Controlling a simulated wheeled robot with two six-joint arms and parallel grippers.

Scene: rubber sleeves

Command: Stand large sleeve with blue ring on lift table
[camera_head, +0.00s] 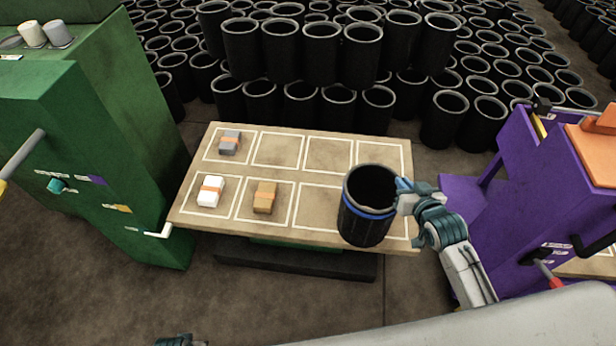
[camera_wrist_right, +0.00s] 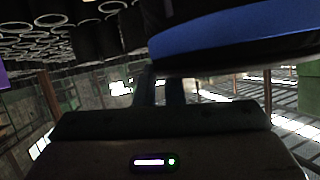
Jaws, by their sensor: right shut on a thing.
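The large black sleeve with a blue ring (camera_head: 364,222) is upright at the front right of the lift table (camera_head: 305,236). I cannot tell whether its base touches the tabletop. My right gripper (camera_head: 402,192) is shut on the sleeve's right side near the rim, by the blue ring. In the right wrist view the blue ring (camera_wrist_right: 235,32) and dark wall fill the top, close to the fingers. Of my left arm, only a small piece shows at the bottom edge; its gripper is not in view.
The table has white-outlined cells. A grey block (camera_head: 230,142), a white block (camera_head: 210,191) and a tan block (camera_head: 265,197) lie on its left half. Black sleeves (camera_head: 300,45) crowd behind. A green machine (camera_head: 90,130) stands left, a purple one (camera_head: 530,170) right.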

